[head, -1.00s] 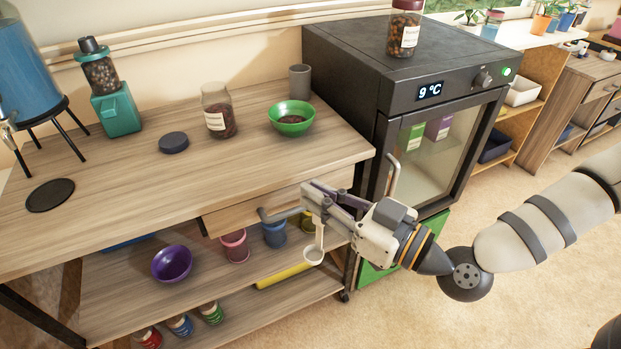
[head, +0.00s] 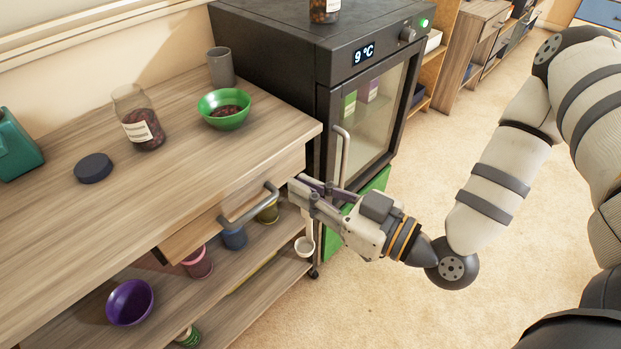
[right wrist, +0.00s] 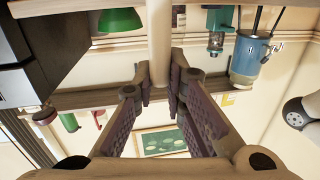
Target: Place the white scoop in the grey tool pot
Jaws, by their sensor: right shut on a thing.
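The white scoop (head: 304,247) hangs bowl-down from my right gripper (head: 306,192), which is shut on its handle. The gripper is in front of the table's right front corner, below the tabletop and just right of the drawer handle. In the right wrist view, the pale scoop handle (right wrist: 159,40) stands between the fingertips (right wrist: 160,88). The grey tool pot (head: 221,68) stands upright at the back right of the tabletop, behind the green bowl and beside the black fridge. Its inside is mostly hidden. My left gripper is not in view.
The green bowl (head: 225,112) and a labelled jar (head: 138,120) stand near the pot. A drawer with a grey handle (head: 250,203) sticks out under the tabletop (head: 180,180). The fridge (head: 290,60) and its upright handle (head: 342,155) are close to the gripper.

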